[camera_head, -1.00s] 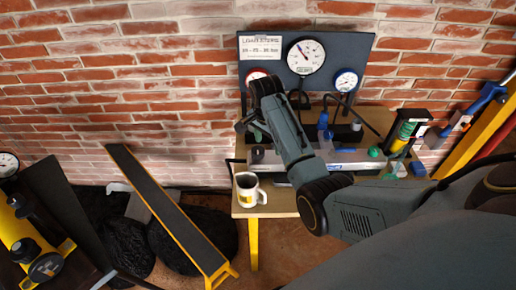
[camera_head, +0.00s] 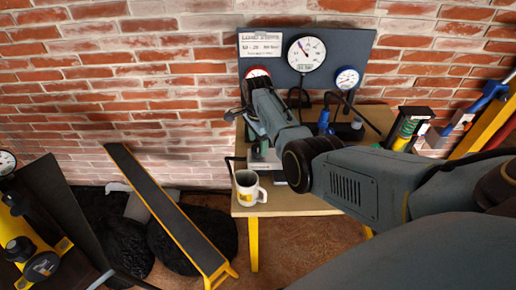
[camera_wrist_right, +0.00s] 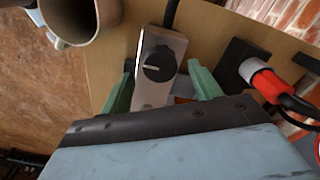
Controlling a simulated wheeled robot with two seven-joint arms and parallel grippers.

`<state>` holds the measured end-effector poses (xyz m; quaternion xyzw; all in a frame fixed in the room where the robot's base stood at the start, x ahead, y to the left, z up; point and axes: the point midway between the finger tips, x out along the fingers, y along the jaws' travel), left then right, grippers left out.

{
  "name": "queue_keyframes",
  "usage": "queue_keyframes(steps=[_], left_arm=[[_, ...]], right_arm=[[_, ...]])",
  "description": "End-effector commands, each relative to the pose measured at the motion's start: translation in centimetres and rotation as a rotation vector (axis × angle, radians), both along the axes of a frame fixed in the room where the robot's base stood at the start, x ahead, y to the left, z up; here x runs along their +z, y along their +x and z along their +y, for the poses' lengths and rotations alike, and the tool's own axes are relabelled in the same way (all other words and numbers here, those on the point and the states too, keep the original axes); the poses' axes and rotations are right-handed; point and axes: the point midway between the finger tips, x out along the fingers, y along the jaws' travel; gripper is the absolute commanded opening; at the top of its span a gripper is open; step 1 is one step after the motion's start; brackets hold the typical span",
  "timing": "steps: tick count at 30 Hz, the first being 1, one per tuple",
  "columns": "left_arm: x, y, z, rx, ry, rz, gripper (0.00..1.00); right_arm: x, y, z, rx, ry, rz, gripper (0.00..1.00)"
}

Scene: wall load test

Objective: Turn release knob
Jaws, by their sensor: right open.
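The release knob (camera_wrist_right: 158,63) is a round black dial with a white pointer line on a narrow silver box, seen in the right wrist view. A black cable leaves the box at its far end. My right gripper (camera_wrist_right: 161,66) is open, its two green fingers on either side of the silver box, with the knob between them in the picture. I cannot tell whether the fingers touch the box. In the head view my right arm covers most of the gripper and hides the knob. My left gripper is not in view.
A mug (camera_head: 248,189) stands at the wooden table's (camera_head: 302,203) front left corner, near my right gripper. A gauge board (camera_head: 334,53) stands behind. A red and white connector (camera_wrist_right: 263,78) lies right of the box. A yellow-edged ramp (camera_head: 167,211) leans left of the table.

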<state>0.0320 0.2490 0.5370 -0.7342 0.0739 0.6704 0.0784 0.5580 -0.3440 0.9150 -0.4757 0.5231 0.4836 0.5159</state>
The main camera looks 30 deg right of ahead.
Motion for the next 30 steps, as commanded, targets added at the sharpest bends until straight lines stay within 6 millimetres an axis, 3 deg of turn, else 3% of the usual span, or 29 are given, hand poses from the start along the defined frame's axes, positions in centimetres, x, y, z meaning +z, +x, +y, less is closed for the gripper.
queue_keyframes(steps=[6,17,27,30], left_arm=[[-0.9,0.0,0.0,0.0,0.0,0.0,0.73],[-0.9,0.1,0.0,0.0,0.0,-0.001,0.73],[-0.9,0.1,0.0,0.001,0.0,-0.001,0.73],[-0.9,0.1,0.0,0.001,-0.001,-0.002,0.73]], right_arm=[[-2.4,0.0,0.0,0.001,0.0,-0.001,0.63],[-2.6,0.0,0.0,0.001,0.0,-0.002,0.62],[-2.6,0.0,0.0,0.001,0.0,-0.001,0.18],[-2.6,0.0,0.0,0.003,0.0,-0.001,0.18]])
